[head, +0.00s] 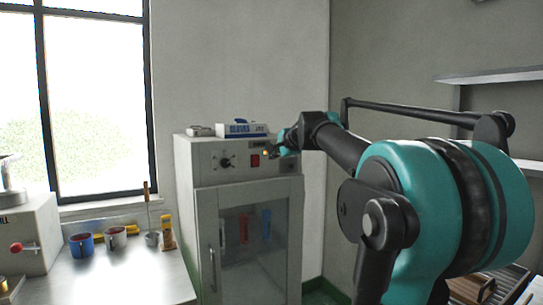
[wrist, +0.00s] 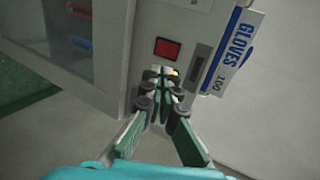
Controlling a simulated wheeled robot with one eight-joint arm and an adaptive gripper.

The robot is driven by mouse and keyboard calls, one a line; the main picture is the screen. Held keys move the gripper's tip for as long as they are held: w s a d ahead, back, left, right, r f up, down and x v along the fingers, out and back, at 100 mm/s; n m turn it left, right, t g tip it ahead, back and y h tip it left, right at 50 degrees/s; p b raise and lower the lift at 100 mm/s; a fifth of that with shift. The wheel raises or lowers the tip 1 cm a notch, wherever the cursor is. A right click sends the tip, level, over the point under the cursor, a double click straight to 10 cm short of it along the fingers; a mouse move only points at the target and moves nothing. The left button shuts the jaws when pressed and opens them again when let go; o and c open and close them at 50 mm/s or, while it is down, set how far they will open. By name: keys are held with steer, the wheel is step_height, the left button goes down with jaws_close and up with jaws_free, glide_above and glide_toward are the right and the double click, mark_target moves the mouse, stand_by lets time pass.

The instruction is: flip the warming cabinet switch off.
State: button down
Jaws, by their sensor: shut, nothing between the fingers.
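The warming cabinet (head: 197,240) is a pale grey box with a glazed door and a control panel on top. Its red square switch (head: 255,160) sits on the panel; it also shows in the wrist view (wrist: 168,48). Which way the switch is set I cannot tell. A small amber light (head: 266,153) glows beside it and shows partly behind my fingers in the wrist view (wrist: 176,72). My gripper (wrist: 165,72) is shut and empty, its tips at the panel just beside the red switch, over the light's side. Whether the tips touch the panel I cannot tell.
A gloves box (head: 242,129) lies on the cabinet top, close to my gripper in the wrist view (wrist: 232,55). A black knob (head: 226,162) is left of the switch. A table at left holds a blue cup (head: 81,245) and other cups. Bare wall lies behind.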

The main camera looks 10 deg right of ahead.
mark_target(256, 161)
steer(key=x, duration=1.1)
steer(key=shift+w+a+f, duration=0.15)
steer(key=shift+w+f, duration=0.1)
steer(key=shift+f, duration=0.05)
steer(key=shift+r, duration=0.15)
steer(key=shift+r, duration=0.7)
